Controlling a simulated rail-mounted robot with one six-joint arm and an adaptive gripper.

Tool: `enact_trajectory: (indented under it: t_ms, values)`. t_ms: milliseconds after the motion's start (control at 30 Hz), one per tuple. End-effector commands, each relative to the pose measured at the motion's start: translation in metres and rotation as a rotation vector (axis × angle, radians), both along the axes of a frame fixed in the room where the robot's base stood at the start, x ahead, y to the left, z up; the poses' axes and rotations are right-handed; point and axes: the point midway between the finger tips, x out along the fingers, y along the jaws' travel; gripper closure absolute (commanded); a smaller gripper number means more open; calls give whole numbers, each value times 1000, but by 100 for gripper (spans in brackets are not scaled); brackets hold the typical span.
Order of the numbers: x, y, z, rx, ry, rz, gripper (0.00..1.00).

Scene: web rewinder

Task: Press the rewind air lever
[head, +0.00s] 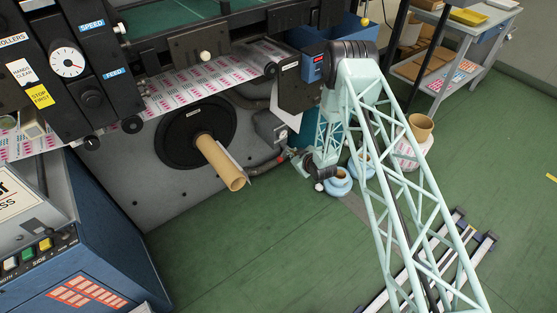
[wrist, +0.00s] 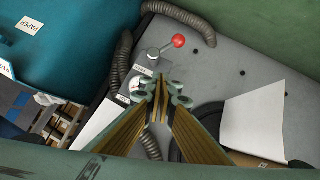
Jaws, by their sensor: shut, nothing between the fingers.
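A lever (wrist: 161,49) with a red ball knob (wrist: 178,41) stands on the grey machine panel in the wrist view. It slants up to the right from a round metal base. My gripper (wrist: 160,84) is shut and empty. In the wrist picture its fingertips lie below the lever, with a visible gap to the knob. A small box with a pale label and a round silver part (wrist: 137,86) shows just left of the fingertips. In the head view my forearm hangs beside the panel's right end, and I cannot clearly make out the lever there.
Ribbed grey hoses (wrist: 123,60) run around the lever. A white sheet (wrist: 253,121) stands out at the right. A blue-green bin (wrist: 60,50) is at the left. In the head view, a cardboard core (head: 220,163) sticks out from the black disc (head: 184,132); green floor lies open in front.

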Motion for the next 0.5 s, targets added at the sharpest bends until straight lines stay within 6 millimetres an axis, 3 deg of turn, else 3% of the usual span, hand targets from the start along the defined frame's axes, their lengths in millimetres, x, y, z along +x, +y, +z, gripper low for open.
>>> enact_trajectory:
  t_ms: [200,500]
  values:
    - [-12,6,-28,10,-11,16,100]
    - [-18,10,-41,16,-21,25,100]
